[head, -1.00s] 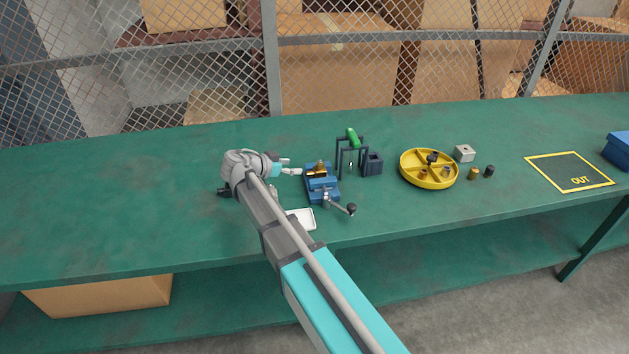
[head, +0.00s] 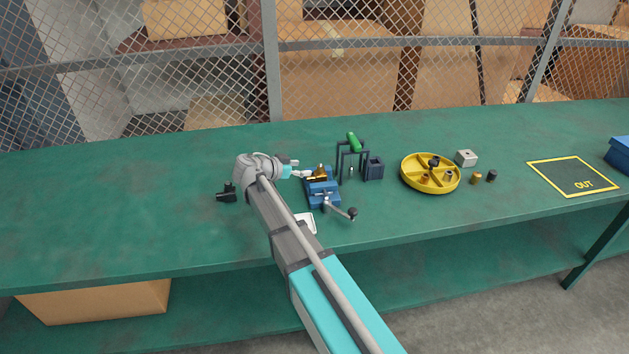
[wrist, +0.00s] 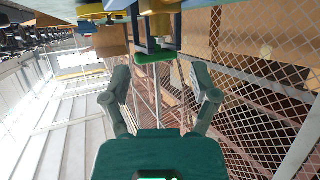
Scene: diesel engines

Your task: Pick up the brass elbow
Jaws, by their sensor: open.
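The brass elbow (head: 320,170) sits on top of the jaws of a blue vise (head: 322,190) in the head view. My gripper (head: 298,168) is open and lies just left of the vise, with its fingers pointing right toward the elbow. In the wrist view, my gripper (wrist: 160,82) shows two spread fingers with nothing between them. A brass-coloured piece (wrist: 160,6) at the top edge there looks like the elbow, partly cut off. I cannot tell whether the fingertips touch the elbow.
A dark frame with a green handle (head: 353,142) and a dark open box (head: 374,168) stand right of the vise. Further right are a divided yellow tray (head: 430,186), a grey block (head: 466,158) and an OUT square (head: 573,192). A white tray (head: 307,222) is partly hidden by my arm.

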